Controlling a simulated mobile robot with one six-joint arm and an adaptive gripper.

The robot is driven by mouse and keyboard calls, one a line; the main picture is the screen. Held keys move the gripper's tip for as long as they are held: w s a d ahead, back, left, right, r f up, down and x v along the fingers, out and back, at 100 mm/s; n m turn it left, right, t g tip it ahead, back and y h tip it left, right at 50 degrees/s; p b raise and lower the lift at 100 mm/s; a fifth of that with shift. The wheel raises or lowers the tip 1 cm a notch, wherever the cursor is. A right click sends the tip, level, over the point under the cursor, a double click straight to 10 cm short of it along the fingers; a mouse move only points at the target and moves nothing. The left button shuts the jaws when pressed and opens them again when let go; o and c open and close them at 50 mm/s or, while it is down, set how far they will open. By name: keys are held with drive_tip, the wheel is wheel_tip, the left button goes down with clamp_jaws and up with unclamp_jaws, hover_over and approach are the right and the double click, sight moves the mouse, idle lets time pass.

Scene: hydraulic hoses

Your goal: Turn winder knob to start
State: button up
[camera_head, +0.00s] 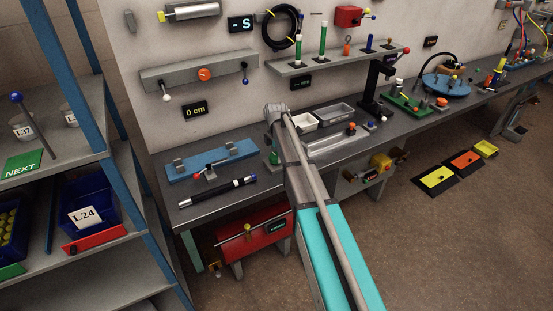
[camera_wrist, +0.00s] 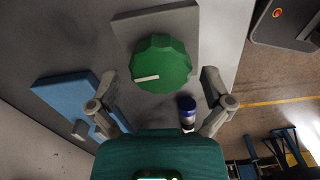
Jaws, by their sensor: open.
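The winder knob (camera_wrist: 161,62) is a large green faceted knob with a white mark, mounted on a grey plate (camera_wrist: 184,22), in the wrist view. The white mark lies nearly level at the knob's lower left. My gripper (camera_wrist: 159,77) is open, one finger to the left of the knob and one to the right. Gaps show between the fingers and the knob in this view, and nothing is held. In the head view my arm covers much of this area, and I cannot clearly make out the knob there.
A blue fixture (camera_head: 213,161) and a black hose piece with a blue end (camera_head: 217,191) lie on the grey workbench (camera_head: 184,210), left of my arm. The hose's blue end (camera_wrist: 187,105) shows near my right finger in the wrist view. Two trays (camera_head: 334,112) stand behind my arm.

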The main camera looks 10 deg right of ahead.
drive_tip(key=shift+f, duration=0.2)
drive_tip(key=c, duration=1)
drive_tip(key=shift+o, duration=0.2)
drive_tip(key=shift+m, duration=0.4)
